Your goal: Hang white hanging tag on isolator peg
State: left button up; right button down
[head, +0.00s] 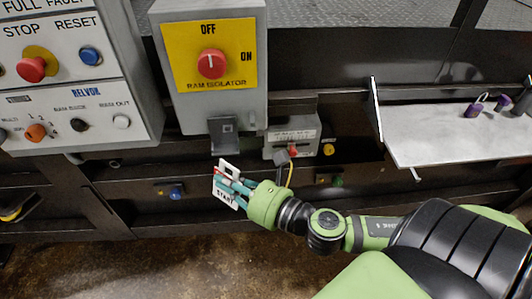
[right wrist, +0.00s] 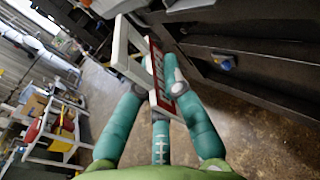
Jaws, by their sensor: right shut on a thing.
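The white hanging tag (head: 224,196) has dark lettering, a red band and an open white loop at its top. My right gripper (head: 233,184) is shut on it, with teal fingers around its middle. In the right wrist view the tag (right wrist: 135,66) stands tilted between the fingers (right wrist: 160,90), its open frame pointing up and left. The isolator peg (head: 223,132) appears as a grey bracket under the ram isolator box (head: 211,65). The tag is below the bracket and apart from it. My left gripper is not in view.
A grey control panel (head: 75,75) with buttons is at the left. A small grey box (head: 292,140) with a red button sits right of the bracket. A pale shelf (head: 440,145) at the right bears purple padlocks (head: 475,107). Open space lies below the bracket.

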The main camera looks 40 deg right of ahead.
aim_at(230, 177)
jog(key=r+n+g+y+p, duration=0.1)
jog(key=y, duration=0.1)
jog(key=s+r+n+g+y+p, duration=0.1)
jog(key=r+g+y+p, duration=0.1)
jog(key=shift+a, duration=0.1)
jog(key=shift+s+r+g+y+p, duration=0.2)
jog(key=shift+r+g+y+p, duration=0.15)
jog(key=shift+g+y+p, duration=0.05)
jog(key=shift+s+d+r+n+g+p, duration=0.2)
jog(key=shift+d+r+n+g+p, duration=0.1)
jog(key=shift+n+g+p, duration=0.1)
notch_tip(230, 177, up, 3)
jog(key=s+d+n+g+y+p, duration=0.2)
jog(key=s+d+g+y+p, duration=0.1)
jog(key=g, duration=0.1)
pick_arm(q)
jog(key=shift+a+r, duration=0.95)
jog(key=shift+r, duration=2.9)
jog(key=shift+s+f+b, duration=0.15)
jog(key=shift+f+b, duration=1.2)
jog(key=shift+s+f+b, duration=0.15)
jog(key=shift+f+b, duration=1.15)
jog(key=shift+b, duration=0.05)
pick_arm(e)
jog(key=w+d+f, duration=0.1)
jog(key=w+d, duration=0.4)
jog(key=w, duration=0.2)
jog(key=shift+f+g, duration=0.3)
